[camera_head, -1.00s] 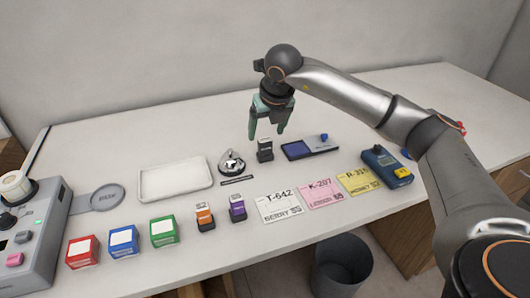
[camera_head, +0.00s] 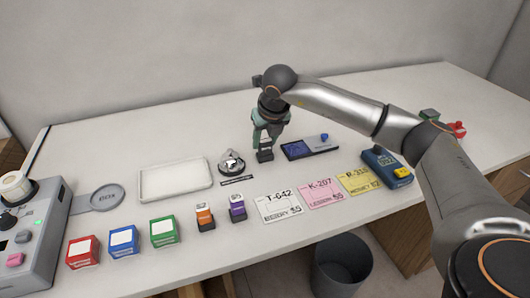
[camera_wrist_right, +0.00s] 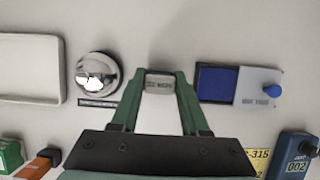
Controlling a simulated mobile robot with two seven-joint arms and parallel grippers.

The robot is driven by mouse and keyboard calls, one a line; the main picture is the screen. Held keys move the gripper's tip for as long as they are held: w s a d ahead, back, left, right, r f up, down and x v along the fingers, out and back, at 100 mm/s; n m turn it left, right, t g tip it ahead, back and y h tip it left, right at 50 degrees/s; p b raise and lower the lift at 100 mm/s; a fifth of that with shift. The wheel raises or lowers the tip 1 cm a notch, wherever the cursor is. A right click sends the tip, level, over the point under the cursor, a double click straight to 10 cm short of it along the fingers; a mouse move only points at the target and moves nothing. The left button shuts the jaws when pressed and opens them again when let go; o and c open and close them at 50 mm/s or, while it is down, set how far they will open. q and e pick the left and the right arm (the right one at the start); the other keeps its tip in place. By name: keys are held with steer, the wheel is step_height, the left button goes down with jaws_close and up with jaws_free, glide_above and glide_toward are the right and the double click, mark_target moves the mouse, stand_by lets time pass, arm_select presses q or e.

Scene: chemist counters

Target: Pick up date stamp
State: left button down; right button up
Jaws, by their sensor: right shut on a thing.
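The date stamp (camera_head: 265,155) is a small dark block standing upright on the counter, between the bell and the ink pad. My right gripper (camera_head: 266,144) has come down over it from above and is shut on its upper part. The stamp's base seems to rest on the counter. My left gripper is not in view.
A silver bell (camera_head: 231,162) stands just left and a blue ink pad (camera_head: 309,147) lies just right. A white tray (camera_head: 175,179), orange and purple stamps (camera_head: 237,208), paper labels (camera_head: 278,207) and a blue device (camera_head: 387,167) lie around.

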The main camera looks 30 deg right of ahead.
mark_target(265, 139)
jaws_close()
steer(key=shift+r, duration=0.15)
steer(key=shift+r, duration=0.25)
step_height(265, 139, up, 2)
steer(key=shift+r, duration=0.1)
steer(key=s+a+r+b, duration=0.1)
steer(key=s+a+r, duration=0.2)
steer(key=s+r, duration=0.7)
steer(key=s, duration=0.3)
steer(key=shift+s+a, duration=0.15)
steer(key=shift+s, duration=0.2)
